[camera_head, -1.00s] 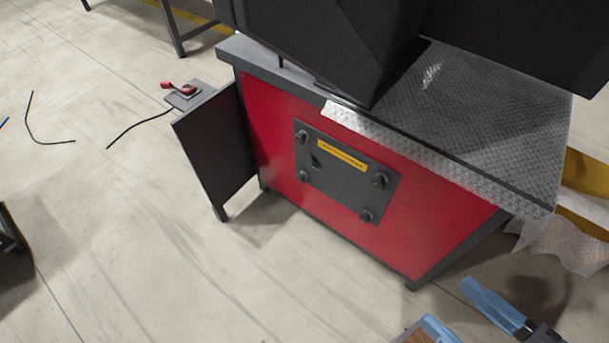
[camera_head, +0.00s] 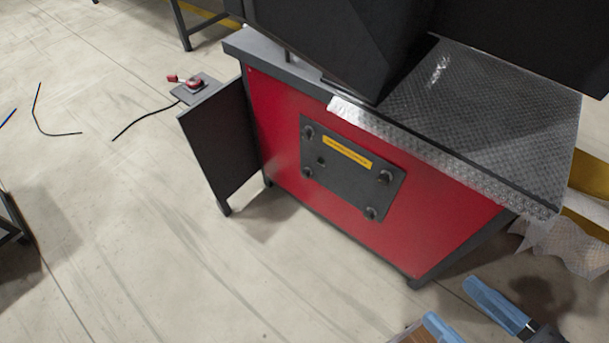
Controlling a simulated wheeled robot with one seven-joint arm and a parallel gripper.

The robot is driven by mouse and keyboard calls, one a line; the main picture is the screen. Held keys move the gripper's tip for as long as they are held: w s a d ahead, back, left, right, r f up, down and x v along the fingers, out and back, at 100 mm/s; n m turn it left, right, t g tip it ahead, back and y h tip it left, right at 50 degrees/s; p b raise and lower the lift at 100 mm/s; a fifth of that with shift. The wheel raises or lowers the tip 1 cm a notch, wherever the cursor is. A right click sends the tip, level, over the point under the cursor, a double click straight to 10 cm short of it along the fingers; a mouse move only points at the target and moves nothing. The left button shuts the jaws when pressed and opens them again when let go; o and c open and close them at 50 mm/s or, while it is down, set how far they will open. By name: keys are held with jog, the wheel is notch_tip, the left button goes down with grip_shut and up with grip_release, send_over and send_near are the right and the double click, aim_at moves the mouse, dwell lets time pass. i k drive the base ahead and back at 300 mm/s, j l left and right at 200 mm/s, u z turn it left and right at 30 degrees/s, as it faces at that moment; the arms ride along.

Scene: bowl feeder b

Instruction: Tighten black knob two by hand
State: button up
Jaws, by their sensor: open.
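A dark grey plate (camera_head: 346,187) is on the red front panel (camera_head: 430,218) of a machine cabinet. Black knobs sit near its corners: upper left (camera_head: 308,131), lower left (camera_head: 307,171), upper right (camera_head: 384,176) and lower right (camera_head: 371,212). No number shows, so I cannot tell which is knob two. How tight each knob is cannot be seen. A small dark spot lies between the left knobs. A yellow label (camera_head: 347,152) on the plate is too small to read.
A dark side panel (camera_head: 219,148) projects left of the cabinet. A patterned metal top (camera_head: 480,110) overhangs its front edge, with a large black housing above. A red device (camera_head: 194,83) and cables lie at left.

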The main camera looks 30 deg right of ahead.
aim_at(306, 173)
jog(key=i+j+u, duration=0.25)
jog(key=i, duration=0.2)
jog(key=i+u, duration=0.25)
jog(key=i, duration=0.15)
